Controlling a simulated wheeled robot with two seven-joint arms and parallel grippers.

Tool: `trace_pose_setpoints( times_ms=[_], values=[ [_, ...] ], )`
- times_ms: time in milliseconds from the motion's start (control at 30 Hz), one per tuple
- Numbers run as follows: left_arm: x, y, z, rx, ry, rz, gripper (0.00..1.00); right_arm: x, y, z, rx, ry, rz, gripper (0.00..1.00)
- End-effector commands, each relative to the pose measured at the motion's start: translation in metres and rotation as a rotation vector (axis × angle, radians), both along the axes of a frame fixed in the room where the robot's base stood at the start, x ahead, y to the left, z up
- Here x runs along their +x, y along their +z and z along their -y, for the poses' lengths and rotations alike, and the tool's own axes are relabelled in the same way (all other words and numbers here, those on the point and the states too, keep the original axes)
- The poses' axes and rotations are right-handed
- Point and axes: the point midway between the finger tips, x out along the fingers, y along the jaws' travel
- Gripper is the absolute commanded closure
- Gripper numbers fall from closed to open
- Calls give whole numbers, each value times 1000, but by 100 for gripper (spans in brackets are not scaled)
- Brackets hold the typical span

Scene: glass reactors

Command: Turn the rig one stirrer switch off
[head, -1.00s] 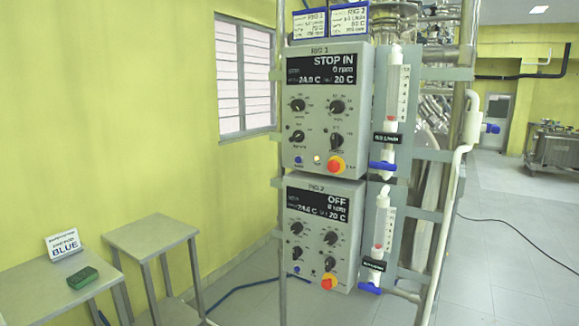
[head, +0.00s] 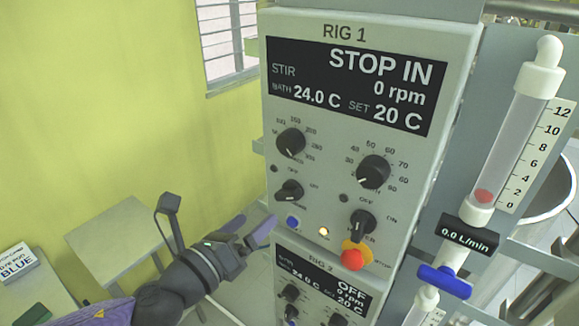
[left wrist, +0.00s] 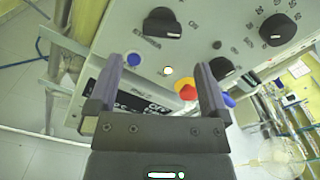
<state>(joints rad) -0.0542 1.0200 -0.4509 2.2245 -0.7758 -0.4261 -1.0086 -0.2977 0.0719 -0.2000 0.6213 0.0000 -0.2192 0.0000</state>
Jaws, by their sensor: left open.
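The rig one panel (head: 318,160) fills the middle of the head view, its display reading STIR, STOP IN and 0 rpm. A black switch knob (head: 290,191) sits at its lower left, with small marks around it; its caption is too small to read here. The left wrist view shows this knob (left wrist: 163,22) near the top, with a blurred caption that looks like STIRRER. A second black switch (head: 363,222) at lower right has OFF and ON marks. My left gripper (head: 248,231) is open and empty, below and left of the knobs. My right gripper is out of view.
A blue button (head: 293,222), a lit lamp (head: 323,231) and a red stop button (head: 352,260) on yellow line the panel's lower edge. The rig two panel (head: 325,290) is directly below. A flow tube (head: 510,140) with a blue valve (head: 445,281) stands at right.

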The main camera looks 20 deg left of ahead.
Motion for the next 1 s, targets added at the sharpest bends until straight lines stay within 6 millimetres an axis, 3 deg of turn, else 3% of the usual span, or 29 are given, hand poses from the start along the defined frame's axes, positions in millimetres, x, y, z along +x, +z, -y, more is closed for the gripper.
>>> trace_pose_setpoints(
  times_ms=[200,400,800,1000],
  values=[
    [46,6,17,-6,1,2,0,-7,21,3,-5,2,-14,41],
    [78,0,28,-4,2,-1,0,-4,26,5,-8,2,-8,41],
    [88,-2,32,-3,1,-4,0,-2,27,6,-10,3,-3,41],
    [88,-2,32,-4,1,-4,42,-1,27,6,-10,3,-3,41]
  ],
)
